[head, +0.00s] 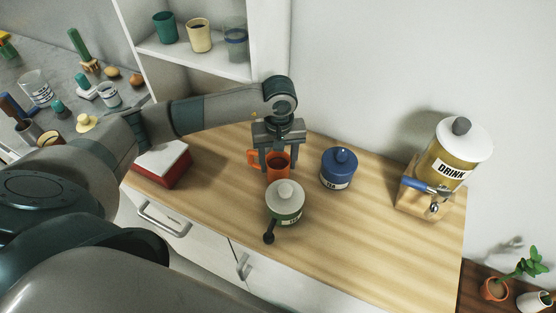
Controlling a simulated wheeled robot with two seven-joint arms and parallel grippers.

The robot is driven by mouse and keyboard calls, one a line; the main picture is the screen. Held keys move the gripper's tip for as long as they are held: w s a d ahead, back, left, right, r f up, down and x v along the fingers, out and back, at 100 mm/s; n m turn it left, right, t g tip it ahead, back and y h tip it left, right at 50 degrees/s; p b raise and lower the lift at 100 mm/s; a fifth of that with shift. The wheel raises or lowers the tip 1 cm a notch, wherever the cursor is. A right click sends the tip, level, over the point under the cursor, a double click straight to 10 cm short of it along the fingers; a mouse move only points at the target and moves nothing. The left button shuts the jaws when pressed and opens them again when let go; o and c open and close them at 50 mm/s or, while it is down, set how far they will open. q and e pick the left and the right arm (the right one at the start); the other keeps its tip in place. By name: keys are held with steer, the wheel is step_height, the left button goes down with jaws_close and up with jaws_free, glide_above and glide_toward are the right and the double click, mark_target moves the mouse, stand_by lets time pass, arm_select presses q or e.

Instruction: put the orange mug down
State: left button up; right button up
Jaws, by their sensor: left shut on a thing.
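The orange mug (278,171) is at the middle of the wooden counter, with its handle to the left and a dark inside. My left gripper (277,158) comes down on it from above and is shut on it. The mug looks upright. Its lower part is partly hidden by the green-and-white canister in front, so I cannot tell whether its base touches the counter. My right gripper is not in view.
A green-and-white lidded canister (285,205) stands just in front of the mug. A blue canister (338,168) stands to its right, and a drink dispenser (448,160) farther right. A red-and-white box (162,164) lies left. The counter's front right (370,235) is clear.

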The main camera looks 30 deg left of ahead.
arm_select(q)
steer(key=shift+f, duration=0.15)
steer(key=o, duration=1.3)
steer(key=shift+c, duration=0.2)
steer(key=shift+r, duration=0.45)
step_height(320, 180, up, 12)
steer(key=b, duration=0.5)
steer(key=shift+f, duration=0.25)
